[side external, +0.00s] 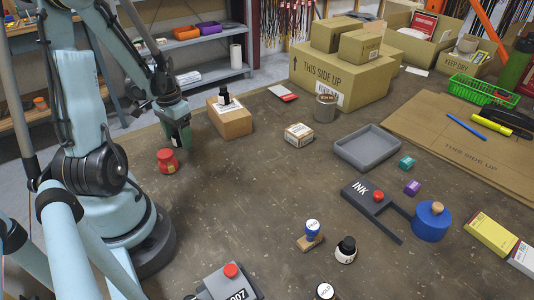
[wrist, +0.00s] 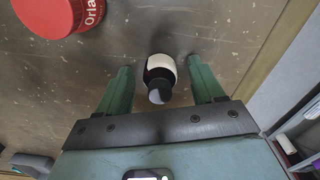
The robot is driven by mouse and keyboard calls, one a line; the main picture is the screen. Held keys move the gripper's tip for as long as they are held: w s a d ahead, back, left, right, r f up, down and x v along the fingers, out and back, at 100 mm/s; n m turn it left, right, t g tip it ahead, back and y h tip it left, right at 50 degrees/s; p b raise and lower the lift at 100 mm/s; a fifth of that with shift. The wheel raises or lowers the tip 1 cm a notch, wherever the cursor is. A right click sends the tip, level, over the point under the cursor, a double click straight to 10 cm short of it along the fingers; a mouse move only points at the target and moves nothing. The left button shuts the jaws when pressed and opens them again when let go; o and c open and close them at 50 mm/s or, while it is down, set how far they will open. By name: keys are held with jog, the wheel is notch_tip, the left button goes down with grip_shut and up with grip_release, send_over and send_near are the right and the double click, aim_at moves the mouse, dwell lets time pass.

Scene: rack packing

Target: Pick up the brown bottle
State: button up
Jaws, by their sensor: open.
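My gripper (side external: 178,142) hangs low over the table at the left in the side view, beside a red container (side external: 167,161). In the wrist view my gripper (wrist: 160,68) is open, a finger on each side of a small bottle (wrist: 161,66) with a white label and dark cap. Gaps show between the bottle and both fingers. Little of its body shows, so I cannot be sure that it is brown. In the side view I cannot make it out; the gripper seems to hide it. The red container (wrist: 58,14) also shows at the wrist view's upper left.
A cardboard box (side external: 230,122) with a dark bottle (side external: 224,96) on top stands just right of my gripper. A small carton (side external: 298,135), a grey tray (side external: 352,150) and stamps lie further right. The middle of the table is mostly clear.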

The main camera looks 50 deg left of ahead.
jog(key=c, duration=1.1)
jog(key=shift+c, duration=0.2)
